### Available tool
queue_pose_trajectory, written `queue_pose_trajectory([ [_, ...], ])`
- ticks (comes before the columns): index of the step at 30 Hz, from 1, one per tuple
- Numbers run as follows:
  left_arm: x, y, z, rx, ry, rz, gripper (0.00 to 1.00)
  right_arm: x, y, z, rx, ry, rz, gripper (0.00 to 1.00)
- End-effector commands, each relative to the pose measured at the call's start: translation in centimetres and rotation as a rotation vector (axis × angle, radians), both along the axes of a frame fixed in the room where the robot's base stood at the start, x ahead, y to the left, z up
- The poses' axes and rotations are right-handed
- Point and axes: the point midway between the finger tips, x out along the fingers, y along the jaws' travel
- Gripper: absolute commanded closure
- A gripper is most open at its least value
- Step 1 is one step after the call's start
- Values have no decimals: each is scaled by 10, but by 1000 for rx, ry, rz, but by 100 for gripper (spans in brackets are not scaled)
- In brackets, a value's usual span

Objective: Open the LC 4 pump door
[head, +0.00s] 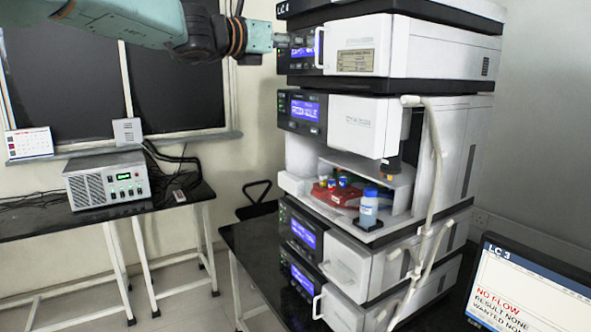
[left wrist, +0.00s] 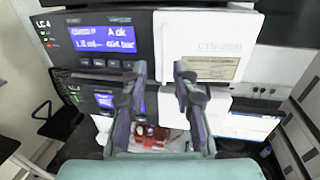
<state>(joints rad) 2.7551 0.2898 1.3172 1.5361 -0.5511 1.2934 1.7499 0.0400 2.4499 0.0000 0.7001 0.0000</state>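The upper module of the LC 4 stack has a shut white front door (head: 355,45) with a white handle (head: 318,47) along its left edge. The door also shows in the left wrist view (left wrist: 205,45), beside a blue display (left wrist: 103,38) reading ok, with ml and bar values. My left gripper (head: 297,42) is at the module's front, close to the handle. In the left wrist view its two fingers (left wrist: 161,72) are spread apart, with nothing seen held between them. I cannot tell whether it touches the door. My right gripper is not in view.
Below is an open compartment with red vial racks (head: 337,192) and a blue-capped bottle (head: 369,207). White tubing (head: 437,170) runs down the stack's right front. Lower modules have handled doors (head: 345,265). A monitor (head: 530,285) stands at lower right. A grey box (head: 108,180) sits on the left table.

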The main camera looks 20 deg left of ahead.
Motion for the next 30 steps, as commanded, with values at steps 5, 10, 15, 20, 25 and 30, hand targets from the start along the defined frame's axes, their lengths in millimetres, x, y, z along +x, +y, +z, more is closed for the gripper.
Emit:
queue_pose_trajectory([
  [5, -15, 6, -7, 7, 8, -2, 71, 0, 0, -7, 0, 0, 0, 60],
  [10, -9, 4, -28, 49, 33, 4, 71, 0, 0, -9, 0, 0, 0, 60],
  [15, -5, 2, -48, 87, 56, 9, 71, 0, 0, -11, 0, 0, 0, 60],
  [20, -2, 1, -68, 125, 79, 13, 71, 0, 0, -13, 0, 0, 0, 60],
  [25, 0, 0, -89, 165, 102, 16, 71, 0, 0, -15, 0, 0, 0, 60],
  [30, 2, -1, -110, 205, 127, 20, 71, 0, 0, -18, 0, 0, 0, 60],
])
